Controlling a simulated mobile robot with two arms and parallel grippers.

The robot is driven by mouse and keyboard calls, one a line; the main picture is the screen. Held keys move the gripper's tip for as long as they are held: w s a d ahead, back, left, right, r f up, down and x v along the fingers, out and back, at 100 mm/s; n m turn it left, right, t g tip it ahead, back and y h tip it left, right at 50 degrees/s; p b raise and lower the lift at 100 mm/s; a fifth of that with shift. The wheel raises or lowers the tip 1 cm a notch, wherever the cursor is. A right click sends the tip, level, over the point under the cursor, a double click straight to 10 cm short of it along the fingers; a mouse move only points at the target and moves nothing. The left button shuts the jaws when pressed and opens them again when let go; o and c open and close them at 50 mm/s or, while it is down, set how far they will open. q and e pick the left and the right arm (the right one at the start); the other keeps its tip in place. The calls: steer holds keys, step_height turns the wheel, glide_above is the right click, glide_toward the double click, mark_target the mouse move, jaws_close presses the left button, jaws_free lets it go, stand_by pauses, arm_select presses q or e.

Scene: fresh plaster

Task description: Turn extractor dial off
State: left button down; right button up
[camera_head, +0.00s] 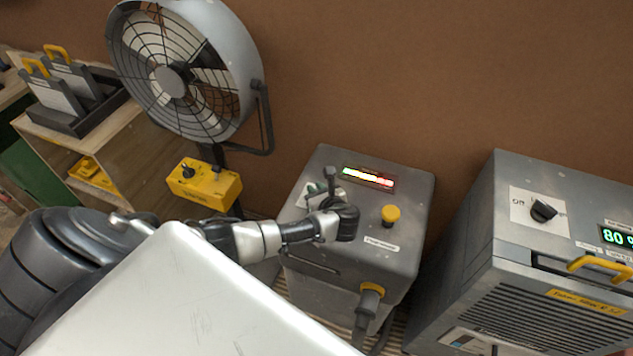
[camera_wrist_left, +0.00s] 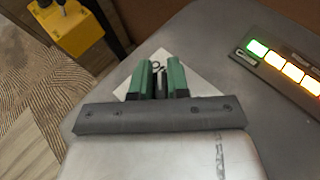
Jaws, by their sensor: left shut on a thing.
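A grey metal unit (camera_head: 405,220) stands in the middle of the head view, with a small white dial plate (camera_head: 306,195) on its top left. My left gripper (camera_head: 329,184) is over this plate. In the wrist view its two green fingers (camera_wrist_left: 161,72) are shut on a dark dial (camera_wrist_left: 160,82) between them. The fingers hide most of the dial, and its pointing direction cannot be told. The plate also shows as a pale diamond (camera_wrist_left: 132,86) around the fingers. My right gripper is not in view.
The unit has a lit bar (camera_head: 368,177), green through white to red, and a yellow knob (camera_head: 390,214). A larger grey machine (camera_head: 530,260) with its own black dial (camera_head: 543,211) stands right. A fan (camera_head: 180,75) and yellow control box (camera_head: 204,187) stand left.

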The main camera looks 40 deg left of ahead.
arm_select(q)
steer(key=shift+s+d+f, duration=0.15)
steer(key=shift+s+f, duration=0.05)
steer(key=shift+f, duration=0.15)
steer(key=c, duration=1.1)
jaws_free()
steer(key=shift+w+r, duration=0.1)
steer(key=v, duration=1.1)
steer(key=shift+w+p, duration=0.1)
steer(key=shift+p, duration=0.2)
